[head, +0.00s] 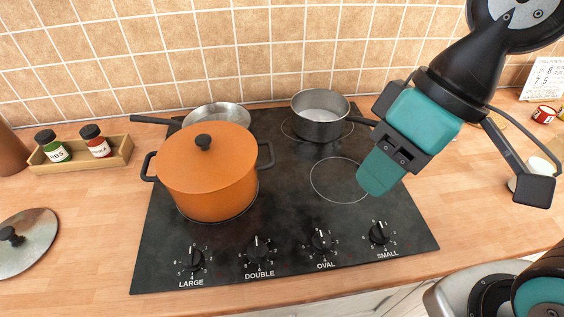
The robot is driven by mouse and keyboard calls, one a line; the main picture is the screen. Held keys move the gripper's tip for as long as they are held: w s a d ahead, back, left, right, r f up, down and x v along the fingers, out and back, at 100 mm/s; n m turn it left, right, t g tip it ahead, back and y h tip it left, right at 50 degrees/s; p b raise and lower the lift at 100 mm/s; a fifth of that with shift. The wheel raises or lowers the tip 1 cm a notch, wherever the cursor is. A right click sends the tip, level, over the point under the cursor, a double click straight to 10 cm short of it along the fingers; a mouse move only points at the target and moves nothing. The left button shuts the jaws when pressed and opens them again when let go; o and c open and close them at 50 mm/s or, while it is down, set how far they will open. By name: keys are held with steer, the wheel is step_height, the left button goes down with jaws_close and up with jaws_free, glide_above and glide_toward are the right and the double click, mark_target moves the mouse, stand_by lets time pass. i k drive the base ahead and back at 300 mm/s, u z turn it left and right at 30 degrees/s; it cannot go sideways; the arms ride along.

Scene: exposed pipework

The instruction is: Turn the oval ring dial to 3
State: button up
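The dial labelled OVAL (321,241) is a black knob near the front edge of the black cooktop (290,270), with small white numbers around it. Its pointer seems to face roughly up, but it is too small to read surely. My gripper (379,178), with teal finger parts, hangs over the right side of the cooktop, above and to the right of the OVAL dial in the picture and apart from it. Its fingers are seen from an angle that hides any gap between them. Nothing shows in its grasp.
The DOUBLE dial (258,249) and SMALL dial (380,233) flank the OVAL dial; the LARGE dial (193,258) is further left. An orange pot (207,178) stands back left, a grey saucepan (319,117) at the back. A spice rack (115,157) is at left.

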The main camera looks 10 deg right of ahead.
mark_target(316, 246)
steer(key=z, duration=0.15)
steer(key=k, duration=1.35)
steer(key=u, duration=0.75)
steer(key=i, duration=0.45)
steer(key=z, duration=0.05)
